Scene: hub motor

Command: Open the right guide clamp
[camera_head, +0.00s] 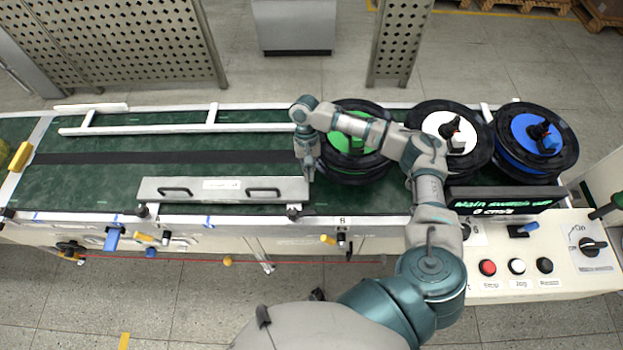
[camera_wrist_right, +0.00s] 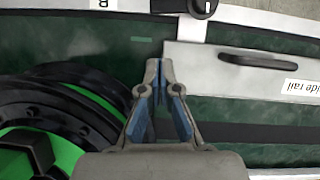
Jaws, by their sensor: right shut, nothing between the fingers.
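The guide rail (camera_head: 222,190) is a light grey bar with two black handles, lying along the belt's near side. A black clamp knob (camera_head: 294,211) sits at its right end, on the conveyor's near edge. It also shows at the top of the right wrist view (camera_wrist_right: 202,8), with a white mark on it. My right gripper (camera_head: 309,177) points down over the belt, just beyond the rail's right end. In the right wrist view its fingertips (camera_wrist_right: 154,66) are together and empty, apart from the knob. A similar clamp (camera_head: 143,212) sits at the rail's left end. My left gripper is out of view.
A green-centred hub wheel (camera_head: 350,165) stands close to the right of my gripper. White (camera_head: 450,133) and blue (camera_head: 537,140) ones stand farther right. A display (camera_head: 505,201) and control panel (camera_head: 540,265) are at the right. The green belt (camera_head: 90,185) is bare left of the rail.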

